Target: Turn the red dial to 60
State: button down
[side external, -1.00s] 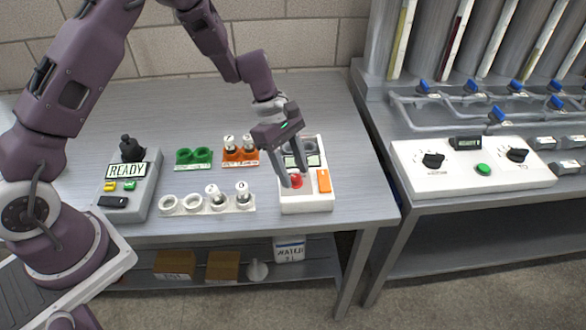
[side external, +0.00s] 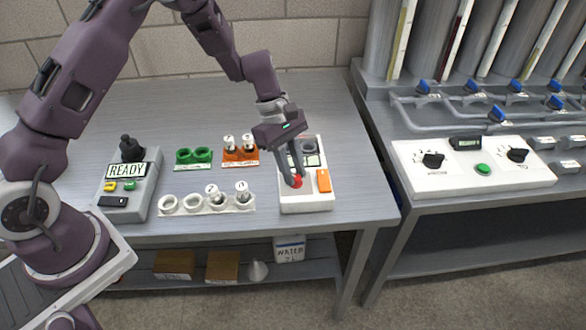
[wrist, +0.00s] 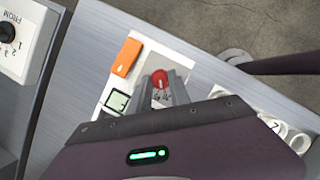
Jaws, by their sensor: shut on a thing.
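The red dial (side external: 297,181) sits on the white panel box (side external: 305,206) near the right end of the table. It also shows in the wrist view (wrist: 160,79), with a pale pointer mark on its top. My gripper (side external: 292,181) points down over the box and is shut on the red dial, one finger on each side. Small scale markings beside the dial in the wrist view are partly hidden and too small to read. A display (wrist: 118,101) and an orange block (wrist: 127,57) are on the same box.
A white rack (side external: 180,211), a green holder (side external: 194,157) and an orange holder (side external: 241,159) with small bottles stand left of the box. A grey READY console (side external: 146,190) is farther left. A white panel (side external: 470,178) is on the right bench.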

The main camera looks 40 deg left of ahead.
jog(key=m, duration=0.1)
jog(key=m+g, duration=0.1)
jog(key=m, duration=0.1)
jog(key=m+g, duration=0.1)
jog(key=m, duration=0.1)
jog(key=shift+w+y, duration=0.25)
jog(key=shift+y, duration=0.05)
jog(key=m, duration=0.2)
jog(key=m+g+y, duration=0.1)
jog(key=m, duration=0.2)
jog(key=shift+w+d, duration=0.1)
jog(key=shift+d, duration=0.1)
jog(key=shift+m+y, duration=0.3)
jog(key=shift+m, duration=0.1)
jog(key=shift+g, duration=0.3)
jog(key=c, duration=1.2)
grip_release()
jog(key=shift+r, duration=0.1)
